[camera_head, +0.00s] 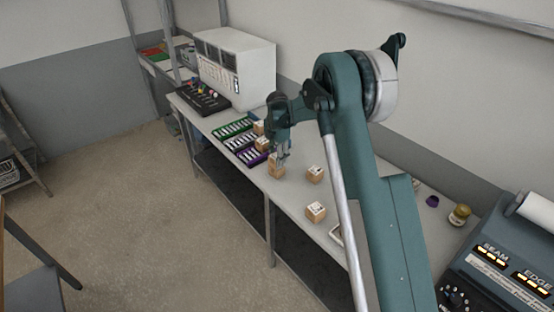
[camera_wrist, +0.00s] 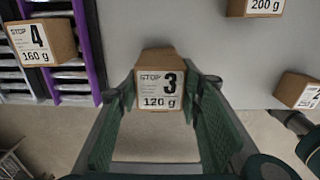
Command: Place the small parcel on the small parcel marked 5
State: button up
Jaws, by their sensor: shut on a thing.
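My gripper (camera_head: 283,152) is shut on a small brown parcel (camera_head: 276,170) near the front edge of the table. In the wrist view the held parcel (camera_wrist: 160,88) shows a white label reading 3 and 120 g, between the two green fingers. I cannot tell whether it touches the table. A parcel labelled 200 g (camera_wrist: 256,8) is at the top right of the wrist view, its number cut off by the frame. No label reading 5 is legible. In the head view, two parcels stand right of the gripper, one nearer the wall (camera_head: 315,174) and one closer (camera_head: 316,212).
Another parcel (camera_wrist: 298,90) is at the right edge. Green and purple racks (camera_head: 233,128) line the table left of my gripper. A white cabinet (camera_head: 236,65) stands behind. Bare tabletop (camera_head: 292,190) lies between the parcels.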

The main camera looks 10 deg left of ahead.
jog(key=shift+f, duration=0.15)
jog(key=o, duration=0.9)
notch_tip(320, 180, up, 12)
jog(key=shift+r+b, duration=0.15)
jog(key=shift+b, duration=0.15)
dwell(0.9)
